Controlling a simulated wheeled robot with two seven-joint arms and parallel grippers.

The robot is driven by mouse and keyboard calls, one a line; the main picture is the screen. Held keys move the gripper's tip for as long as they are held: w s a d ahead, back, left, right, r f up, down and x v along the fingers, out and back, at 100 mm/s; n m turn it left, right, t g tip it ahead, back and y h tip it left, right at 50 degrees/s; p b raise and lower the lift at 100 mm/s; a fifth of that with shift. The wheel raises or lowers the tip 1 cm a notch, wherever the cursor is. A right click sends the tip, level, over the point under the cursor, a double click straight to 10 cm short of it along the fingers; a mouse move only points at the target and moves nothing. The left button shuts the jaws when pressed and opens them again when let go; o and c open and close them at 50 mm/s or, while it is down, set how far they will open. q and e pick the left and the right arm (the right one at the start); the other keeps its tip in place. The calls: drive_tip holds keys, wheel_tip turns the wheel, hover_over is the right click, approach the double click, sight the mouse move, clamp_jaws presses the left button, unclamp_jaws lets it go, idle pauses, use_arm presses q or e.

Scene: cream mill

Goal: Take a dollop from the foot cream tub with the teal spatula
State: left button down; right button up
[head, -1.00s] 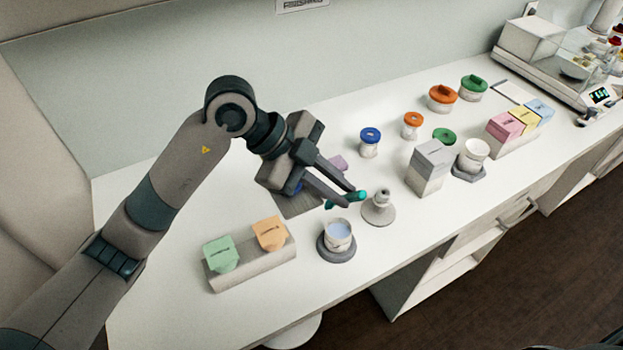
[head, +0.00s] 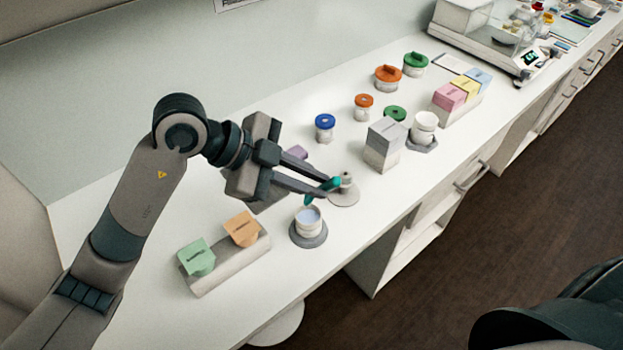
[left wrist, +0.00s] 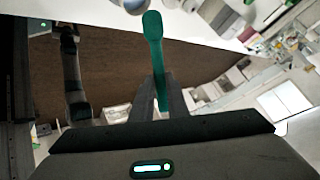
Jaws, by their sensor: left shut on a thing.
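My left gripper (head: 328,186) is shut on the teal spatula (head: 322,190), which is held tilted above the table. In the left wrist view the spatula (left wrist: 154,45) sticks out from between the fingers, its broad rounded end uppermost in the picture. An open tub of pale bluish cream (head: 309,216) stands on a grey round base just below the spatula in the head view. Another open white tub (head: 424,124) stands on a grey base farther right. I cannot read which is the foot cream. My right gripper is not in view.
A small grey-white stand (head: 345,192) is close beside the spatula. A holder with green and orange blocks (head: 228,266) is at front left. A grey box (head: 386,145) and several lidded jars (head: 388,77) stand to the right. The table's front edge is near the cream tub.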

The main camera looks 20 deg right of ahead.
use_arm(q)
wheel_tip(320, 180, down, 8)
drive_tip(key=b, duration=0.5)
idle(0.5)
idle(0.5)
wheel_tip(320, 180, up, 7)
drive_tip(key=p, duration=0.6)
drive_tip(key=shift+p, duration=0.3)
